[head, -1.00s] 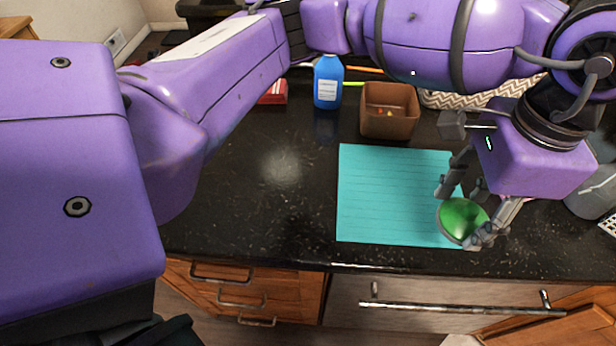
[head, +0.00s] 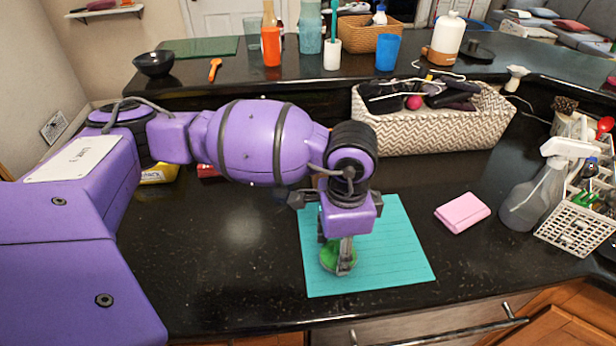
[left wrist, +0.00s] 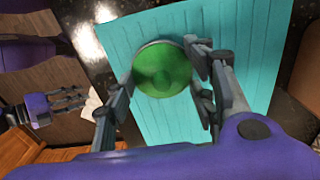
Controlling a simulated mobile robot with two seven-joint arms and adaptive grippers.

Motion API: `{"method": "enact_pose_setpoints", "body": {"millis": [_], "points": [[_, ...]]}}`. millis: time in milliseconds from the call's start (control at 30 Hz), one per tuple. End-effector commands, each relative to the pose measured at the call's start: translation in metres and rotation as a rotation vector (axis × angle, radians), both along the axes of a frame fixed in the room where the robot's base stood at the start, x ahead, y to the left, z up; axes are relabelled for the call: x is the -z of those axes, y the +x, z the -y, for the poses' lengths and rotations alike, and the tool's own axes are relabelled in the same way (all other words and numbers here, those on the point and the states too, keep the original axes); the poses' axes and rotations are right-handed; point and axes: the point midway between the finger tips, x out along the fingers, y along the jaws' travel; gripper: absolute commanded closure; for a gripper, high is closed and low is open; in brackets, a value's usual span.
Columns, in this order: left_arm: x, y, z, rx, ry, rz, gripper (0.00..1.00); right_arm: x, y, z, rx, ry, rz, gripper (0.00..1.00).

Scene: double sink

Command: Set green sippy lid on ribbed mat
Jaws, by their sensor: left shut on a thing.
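The green sippy lid (head: 328,257) is a round, domed disc over the front left part of the turquoise ribbed mat (head: 395,262). My left gripper (head: 341,266) points down and is shut on the lid. In the left wrist view the lid (left wrist: 162,70) sits between the fingers of my left gripper (left wrist: 165,85), with the mat (left wrist: 125,40) behind it. I cannot tell whether the lid touches the mat. My right gripper (left wrist: 72,100) shows small at the left of the left wrist view, its fingers apart and empty, away from the lid.
A spray bottle (head: 535,190) and a white caddy (head: 578,228) stand farther right. A patterned basket (head: 440,128) is behind the mat. The counter left of the mat is mostly clear.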

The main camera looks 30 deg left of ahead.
Motion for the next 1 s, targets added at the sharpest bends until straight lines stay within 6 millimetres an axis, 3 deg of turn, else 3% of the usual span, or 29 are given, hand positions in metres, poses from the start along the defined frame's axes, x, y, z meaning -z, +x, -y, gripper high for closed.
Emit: {"method": "enact_pose_setpoints", "body": {"millis": [100,433,467,600,1000], "points": [[0.0142,-0.0008,0.0002,0.0,0.0,-0.001,0.67,-0.0014,0.0013,-0.0005,0.0,0.002,0.003,0.6],[0.018,-0.0001,0.0005,0.001,0.0,0.0,0.67,0.0031,-0.0017,-0.0027,0.007,0.007,-0.005,0.6],[0.0183,-0.0001,0.0006,0.001,0.0,0.0,0.48,0.0031,-0.0014,-0.0028,0.008,0.007,-0.004,0.6],[0.0163,0.0003,0.0008,0.001,0.0,0.002,0.3,0.0023,-0.0009,-0.003,0.012,0.008,-0.003,0.6],[0.009,0.0016,0.001,0.001,-0.001,0.006,0.3,-0.0014,0.001,-0.0002,0.009,0.003,0.003,0.6]]}}
